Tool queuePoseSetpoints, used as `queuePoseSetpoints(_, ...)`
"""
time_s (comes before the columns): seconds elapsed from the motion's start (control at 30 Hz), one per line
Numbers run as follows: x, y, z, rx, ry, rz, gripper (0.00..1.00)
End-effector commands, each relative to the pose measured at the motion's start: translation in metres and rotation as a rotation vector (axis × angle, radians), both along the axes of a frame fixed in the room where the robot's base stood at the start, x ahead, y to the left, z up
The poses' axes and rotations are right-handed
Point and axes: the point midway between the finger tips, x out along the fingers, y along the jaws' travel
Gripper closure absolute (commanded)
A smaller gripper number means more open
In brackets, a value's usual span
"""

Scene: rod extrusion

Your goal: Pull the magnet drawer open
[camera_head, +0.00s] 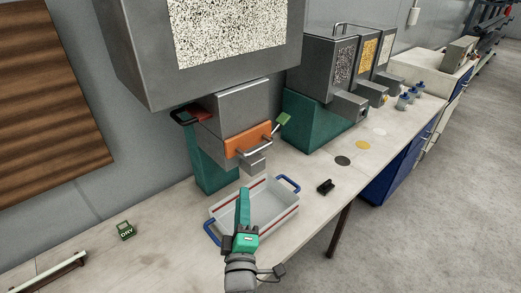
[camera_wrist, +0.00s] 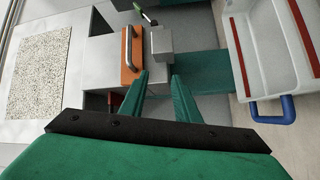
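The magnet drawer has an orange front (camera_head: 249,139) with a metal bar handle, set in the grey housing under the large hopper; it looks shut. In the wrist view, which is turned on its side, the orange front (camera_wrist: 132,60) and its handle (camera_wrist: 128,47) lie just beyond my fingertips. My gripper (camera_head: 243,190) is in front of and below the drawer, over the white tray, in the head view. In the wrist view my gripper (camera_wrist: 160,76) has its two green fingers apart and nothing held between them. It does not touch the handle.
A white tray (camera_head: 226,217) with blue handles stands below. A green-ended lever (camera_head: 283,119) projects right of the drawer. A green DRY block (camera_head: 125,230) and a small black object (camera_head: 325,187) lie on the bench. Teal-based hoppers (camera_head: 309,122) stand to the right.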

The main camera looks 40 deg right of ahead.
Motion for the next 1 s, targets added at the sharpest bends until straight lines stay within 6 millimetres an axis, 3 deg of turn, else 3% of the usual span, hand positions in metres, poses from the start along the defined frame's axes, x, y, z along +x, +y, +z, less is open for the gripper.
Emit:
queuePoseSetpoints(0.03,0.002,-0.013,0.017,-0.035,0.003,-0.031,0.71)
queuePoseSetpoints(0.1,0.003,-0.027,0.033,-0.075,0.018,-0.064,0.71)
queuePoseSetpoints(0.3,0.002,-0.048,0.059,-0.137,0.048,-0.121,0.71)
queuePoseSetpoints(0.53,0.012,-0.061,0.065,-0.147,0.054,-0.132,0.71)
queuePoseSetpoints(1.0,0.069,-0.11,0.074,-0.145,0.053,-0.129,0.71)
